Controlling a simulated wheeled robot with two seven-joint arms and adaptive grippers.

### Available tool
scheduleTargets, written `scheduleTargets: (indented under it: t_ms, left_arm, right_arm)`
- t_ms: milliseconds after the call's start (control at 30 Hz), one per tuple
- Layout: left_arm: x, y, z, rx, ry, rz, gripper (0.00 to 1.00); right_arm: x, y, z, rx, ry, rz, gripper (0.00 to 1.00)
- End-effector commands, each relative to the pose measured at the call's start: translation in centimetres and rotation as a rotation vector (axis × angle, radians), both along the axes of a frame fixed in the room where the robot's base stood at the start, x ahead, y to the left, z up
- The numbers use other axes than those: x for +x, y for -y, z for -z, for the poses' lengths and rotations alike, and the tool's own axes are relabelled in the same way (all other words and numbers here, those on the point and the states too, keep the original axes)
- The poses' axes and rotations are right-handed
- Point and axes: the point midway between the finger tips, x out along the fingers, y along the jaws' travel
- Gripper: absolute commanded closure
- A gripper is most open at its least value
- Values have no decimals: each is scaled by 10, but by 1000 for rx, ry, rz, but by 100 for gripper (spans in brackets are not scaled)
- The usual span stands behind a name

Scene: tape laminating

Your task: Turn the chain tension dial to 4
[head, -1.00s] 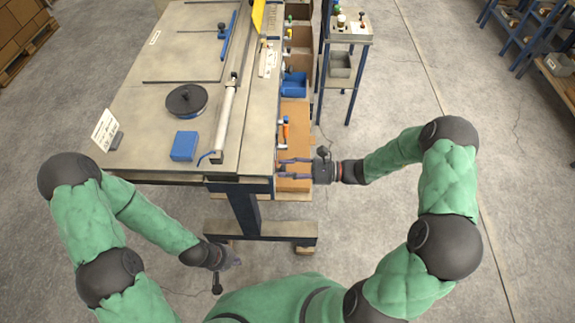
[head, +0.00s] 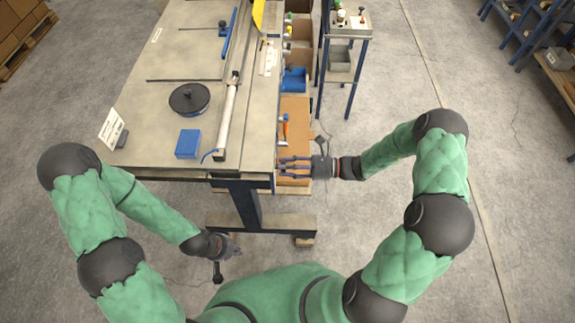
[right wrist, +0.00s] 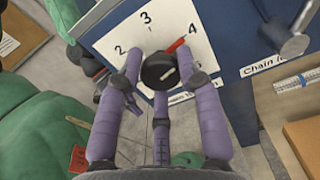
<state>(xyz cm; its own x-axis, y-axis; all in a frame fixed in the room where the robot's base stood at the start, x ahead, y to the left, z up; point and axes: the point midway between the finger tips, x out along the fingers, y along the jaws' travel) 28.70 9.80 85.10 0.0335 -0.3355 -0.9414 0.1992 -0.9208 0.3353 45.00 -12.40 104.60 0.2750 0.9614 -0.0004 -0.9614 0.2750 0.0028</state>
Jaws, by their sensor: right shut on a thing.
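The chain tension dial is a black round knob (right wrist: 158,71) on a white plate (right wrist: 128,34) with the numbers 2, 3 and 4 showing. A red pointer at the knob aims up and right, close to the 4. My right gripper (head: 284,166) is at the table's front right corner. In the right wrist view its purple fingers are closed around the knob, two at the sides and one below. The lower part of the plate is hidden by the fingers. My left gripper (head: 231,246) hangs in front of the table, away from the dial; its fingers are too small to read.
The table (head: 150,100) carries a black round disc (head: 190,99), a blue box (head: 187,144) and a long roller bar (head: 226,118). A metal crank or handle (right wrist: 297,42) sticks out right of the dial.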

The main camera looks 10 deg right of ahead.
Motion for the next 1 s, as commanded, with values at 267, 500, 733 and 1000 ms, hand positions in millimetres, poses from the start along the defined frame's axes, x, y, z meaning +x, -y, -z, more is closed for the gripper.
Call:
scheduleTargets:
  t_ms: [267, 500, 733, 1000]
  left_arm:
    - [0, 0, 0, 0, 0, 0, 100]
    - [0, 0, 0, 0, 0, 0, 100]
    - [0, 0, 0, 0, 0, 0, 100]
    - [0, 0, 0, 0, 0, 0, 100]
  right_arm:
    - [1, 1, -2, 2, 4, 1, 96]
    - [1, 0, -1, 1, 3, 1, 40]
    - [0, 2, -1, 0, 2, 2, 40]
    - [-8, 36, -1, -1, 4, 6, 40]
